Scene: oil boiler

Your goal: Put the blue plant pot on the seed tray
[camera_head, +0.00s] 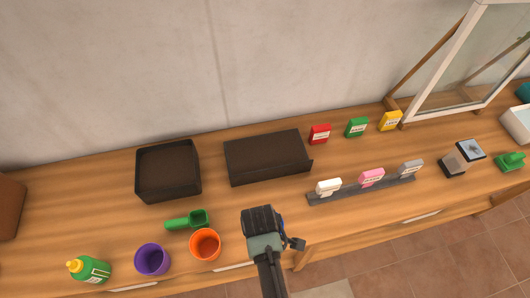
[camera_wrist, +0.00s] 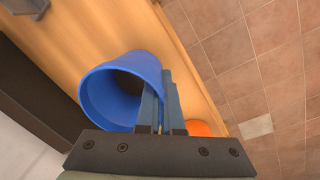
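The blue plant pot (camera_wrist: 112,98) shows large in the wrist view, its open mouth toward the camera. My gripper (camera_wrist: 160,92) has its two fingers close together at the pot's rim, one on each side of the wall, shut on it. In the head view my gripper (camera_head: 262,218) is over the front of the bench and hides the pot. Two black trays stand behind it: a deep square one (camera_head: 138,178) and a wider one with a low front (camera_head: 268,172). I cannot tell by looks which is the seed tray.
An orange pot (camera_head: 205,245), purple pot (camera_head: 151,260), green scoop (camera_head: 190,219) and green bottle (camera_head: 90,269) stand left of my gripper. Bare wood (camera_head: 222,192) lies between the trays.

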